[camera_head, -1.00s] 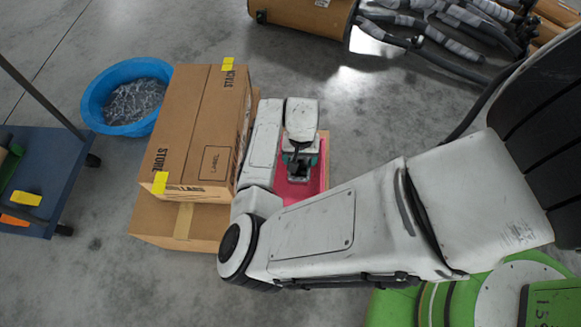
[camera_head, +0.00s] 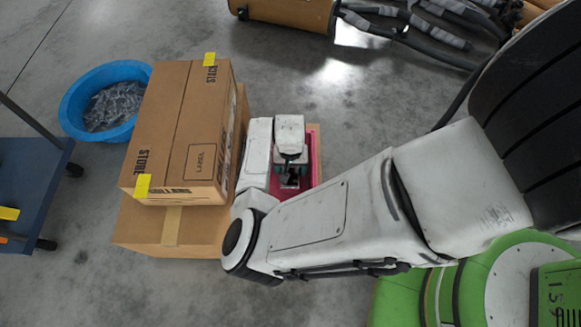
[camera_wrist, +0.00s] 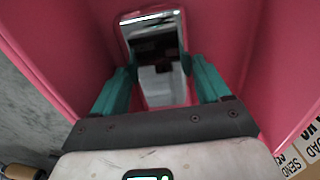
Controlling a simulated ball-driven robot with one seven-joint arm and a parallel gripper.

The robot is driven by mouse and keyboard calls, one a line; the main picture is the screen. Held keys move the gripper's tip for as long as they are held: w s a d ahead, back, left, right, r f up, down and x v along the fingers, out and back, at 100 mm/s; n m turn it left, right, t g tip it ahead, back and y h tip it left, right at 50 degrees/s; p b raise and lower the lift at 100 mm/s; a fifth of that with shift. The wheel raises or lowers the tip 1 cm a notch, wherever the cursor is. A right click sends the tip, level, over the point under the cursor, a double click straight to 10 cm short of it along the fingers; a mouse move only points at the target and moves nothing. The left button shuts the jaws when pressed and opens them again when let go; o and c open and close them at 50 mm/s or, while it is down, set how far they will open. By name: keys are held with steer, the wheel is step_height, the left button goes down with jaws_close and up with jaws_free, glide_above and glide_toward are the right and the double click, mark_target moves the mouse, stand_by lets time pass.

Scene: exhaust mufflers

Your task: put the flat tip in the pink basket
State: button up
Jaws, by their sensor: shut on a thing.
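The pink basket (camera_head: 314,158) stands on the floor beside the cardboard boxes in the head view, partly covered by my arm. Its pink walls (camera_wrist: 60,35) surround my gripper in the wrist view. My gripper (camera_wrist: 160,80) has teal fingers, shut on the flat tip (camera_wrist: 150,28), a shiny, mirror-like metal piece with a rounded rectangular outline. The tip is between the fingers and reaches down inside the basket's walls. I cannot tell whether it touches the basket's bottom. In the head view my gripper (camera_head: 290,173) is over the basket, and the tip is hard to make out.
Stacked cardboard boxes (camera_head: 175,130) stand just left of the basket. A blue tub (camera_head: 75,85) and a blue cart (camera_head: 30,180) are farther left. Exhaust pipes (camera_head: 400,30) lie at the back. Bare floor is free behind the basket.

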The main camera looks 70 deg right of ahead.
steer(key=shift+f, duration=0.15)
steer(key=o, duration=1.3)
